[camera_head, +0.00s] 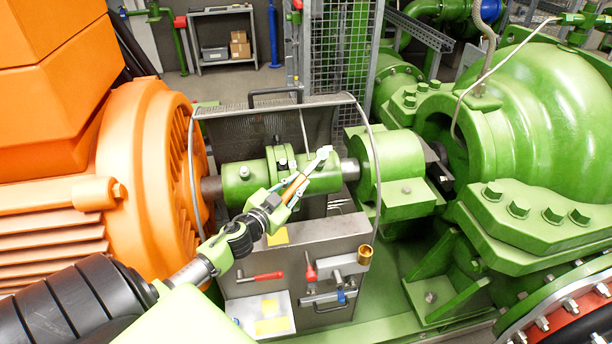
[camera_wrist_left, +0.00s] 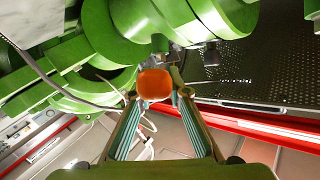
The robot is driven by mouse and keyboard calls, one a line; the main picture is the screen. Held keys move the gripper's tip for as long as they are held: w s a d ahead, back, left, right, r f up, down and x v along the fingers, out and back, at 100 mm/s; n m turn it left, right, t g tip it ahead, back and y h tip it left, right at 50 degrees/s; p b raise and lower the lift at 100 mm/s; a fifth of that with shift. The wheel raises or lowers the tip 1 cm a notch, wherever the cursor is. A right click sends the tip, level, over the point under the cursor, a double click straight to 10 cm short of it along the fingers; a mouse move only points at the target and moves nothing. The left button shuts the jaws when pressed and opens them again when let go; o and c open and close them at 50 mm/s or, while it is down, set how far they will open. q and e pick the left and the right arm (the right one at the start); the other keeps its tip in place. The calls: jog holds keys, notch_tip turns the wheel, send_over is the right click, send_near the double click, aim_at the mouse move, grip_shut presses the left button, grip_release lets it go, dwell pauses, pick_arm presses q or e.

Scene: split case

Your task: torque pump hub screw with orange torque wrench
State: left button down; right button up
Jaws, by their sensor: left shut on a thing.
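My left gripper (camera_head: 297,186) is shut on the orange torque wrench (camera_head: 291,190), over the near side of the green shaft coupling. In the left wrist view the wrench's rounded orange end (camera_wrist_left: 154,84) shows between the two fingers of the gripper (camera_wrist_left: 158,97). The coupling has a left hub (camera_head: 243,184) by the orange motor and a right, pump-side hub (camera_head: 325,178) by the bearing housing. Fingers and wrench partly cover the pump hub. I cannot make out the pump hub screw or tell whether the wrench touches it. My right gripper is not in view.
A grey mesh guard (camera_head: 225,135) stands open behind the coupling. In front, a metal panel (camera_head: 322,240) carries a red-handled tool (camera_head: 260,277), a red screwdriver (camera_head: 310,270), a brass cylinder (camera_head: 365,254) and a white tray (camera_head: 282,325). The orange motor (camera_head: 150,165) and green bearing housing (camera_head: 392,165) flank the coupling.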

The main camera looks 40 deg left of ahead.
aim_at(298, 180)
pick_arm(q)
jog(key=shift+s+d+r+p, duration=0.25)
jog(key=shift+d+r+p, duration=0.05)
jog(key=shift+r+p, duration=0.4)
jog(key=shift+s+d+r+p, duration=0.2)
jog(key=shift+d+r+p, duration=0.1)
jog(key=shift+r+p, duration=0.35)
